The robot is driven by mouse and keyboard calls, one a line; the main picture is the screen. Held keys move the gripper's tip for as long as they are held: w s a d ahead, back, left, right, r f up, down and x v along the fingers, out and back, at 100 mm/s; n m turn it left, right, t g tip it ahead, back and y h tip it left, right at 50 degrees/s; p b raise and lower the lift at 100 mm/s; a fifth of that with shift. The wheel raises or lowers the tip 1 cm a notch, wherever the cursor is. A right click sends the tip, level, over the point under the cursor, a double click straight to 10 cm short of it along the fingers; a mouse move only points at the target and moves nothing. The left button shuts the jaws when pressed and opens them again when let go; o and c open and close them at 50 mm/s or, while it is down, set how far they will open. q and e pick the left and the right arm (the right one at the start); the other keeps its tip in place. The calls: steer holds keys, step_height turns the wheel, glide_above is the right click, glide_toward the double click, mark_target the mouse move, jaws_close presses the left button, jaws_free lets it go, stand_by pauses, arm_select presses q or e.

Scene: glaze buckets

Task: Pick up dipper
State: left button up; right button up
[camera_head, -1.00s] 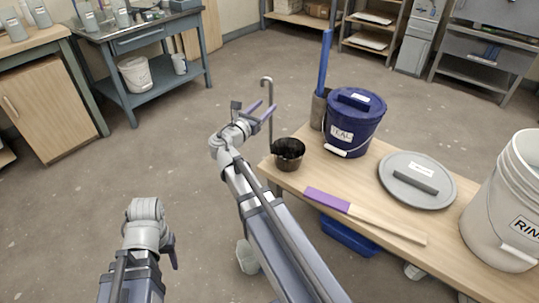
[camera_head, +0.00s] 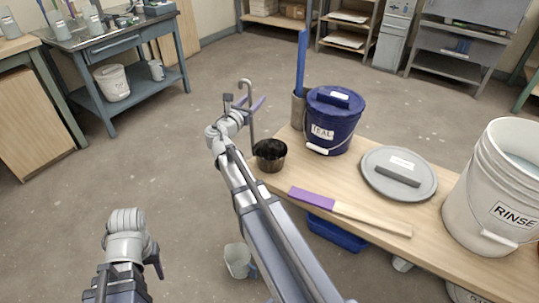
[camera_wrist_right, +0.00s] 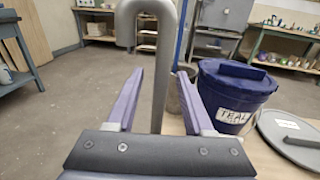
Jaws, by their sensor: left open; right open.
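The dipper is a dark round cup (camera_head: 270,160) at the left end of the wooden table, with an upright grey handle (camera_head: 246,84) hooked at the top. My right gripper (camera_head: 253,102) is open at the handle, above the cup's height. In the right wrist view the handle (camera_wrist_right: 161,90) rises between the two purple fingers of my right gripper (camera_wrist_right: 158,80), with gaps on both sides. The cup is hidden in that view. My left gripper (camera_head: 156,262) is low at the lower left, open, away from the table and partly hidden.
A teal-labelled blue bucket (camera_head: 333,122) and a container holding a blue stick (camera_head: 299,108) stand beside the dipper. A grey lid (camera_head: 375,183), a purple-ended paddle (camera_head: 345,210) and a white RINSE bucket (camera_head: 490,190) are also on the table (camera_head: 430,212). Open floor lies left.

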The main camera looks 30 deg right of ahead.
steer(key=shift+w+d, duration=0.3)
steer(key=shift+d, duration=0.15)
steer(key=shift+c, duration=0.4)
jaws_close()
stand_by(0.7)
